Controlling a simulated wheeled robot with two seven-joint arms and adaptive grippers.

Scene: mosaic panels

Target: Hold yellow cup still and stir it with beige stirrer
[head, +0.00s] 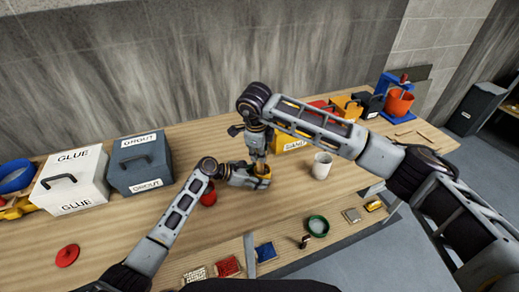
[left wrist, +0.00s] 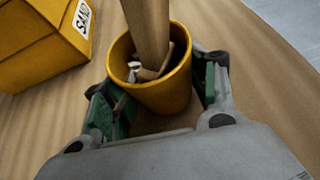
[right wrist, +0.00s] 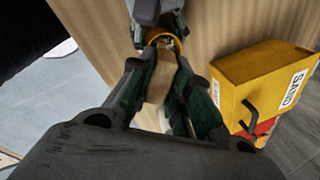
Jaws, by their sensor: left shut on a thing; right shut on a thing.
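The yellow cup (left wrist: 166,98) stands upright on the wooden table, and my left gripper (left wrist: 158,112) is shut around its sides. In the head view the cup (head: 261,170) is mostly hidden by the left gripper (head: 257,178). The beige stirrer (left wrist: 147,28) stands in the cup, its lower end inside among pale bits. My right gripper (right wrist: 160,85) is shut on the stirrer (right wrist: 160,80) from above, and its fingers point down at the cup (right wrist: 163,38). In the head view the right gripper (head: 258,158) is directly above the cup.
A yellow SAND box (right wrist: 262,75) stands close behind the cup. A white cup (head: 322,166) is to the right and a red cup (head: 208,195) to the left. GLUE (head: 72,182) and GROUT (head: 139,163) boxes stand at left.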

